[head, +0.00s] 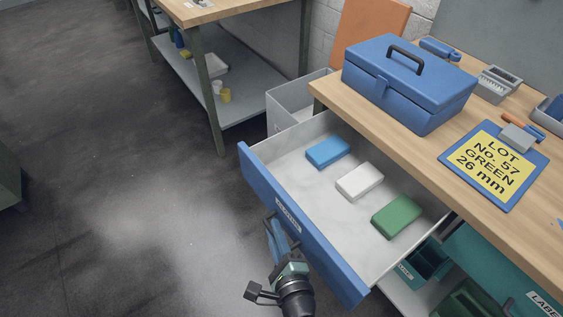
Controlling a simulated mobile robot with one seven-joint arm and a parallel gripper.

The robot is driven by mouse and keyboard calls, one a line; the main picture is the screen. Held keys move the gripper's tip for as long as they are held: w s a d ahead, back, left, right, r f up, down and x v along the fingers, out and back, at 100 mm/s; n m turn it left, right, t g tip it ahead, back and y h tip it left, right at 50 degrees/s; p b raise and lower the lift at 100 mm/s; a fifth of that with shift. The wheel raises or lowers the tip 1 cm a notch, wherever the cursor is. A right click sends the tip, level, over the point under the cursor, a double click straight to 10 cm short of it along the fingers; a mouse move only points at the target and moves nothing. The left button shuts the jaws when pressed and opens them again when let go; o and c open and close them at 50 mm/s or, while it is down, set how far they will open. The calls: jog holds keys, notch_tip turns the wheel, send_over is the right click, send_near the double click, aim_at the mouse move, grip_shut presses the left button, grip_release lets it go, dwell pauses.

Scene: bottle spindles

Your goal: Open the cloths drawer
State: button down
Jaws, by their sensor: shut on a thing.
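The drawer with the blue front (300,222) and pale grey inside is pulled well out from under the wooden bench. A blue (328,152), a white (359,181) and a green (397,217) folded block, like cloths, lie in a row on its floor. A small label (288,213) is on the drawer front, too slanted to read surely. My gripper (273,222) is at the outer face of the front, just below the label, shut on the dark drawer handle (268,222). The handle is partly hidden by my fingers.
A blue toolbox (409,82) and a yellow "LOT No. 57 GREEN 26 mm" sign (494,163) are on the bench (443,128). A grey bin (287,104) stands behind the drawer. Teal bins (430,259) sit below the bench at right. The dark floor (130,190) at left is clear.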

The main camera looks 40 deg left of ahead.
jog(key=c, duration=1.2)
grip_release()
jog(key=shift+o, duration=0.2)
jog(key=v, duration=1.3)
jog(key=shift+p, duration=0.35)
jog(key=shift+s, duration=0.1)
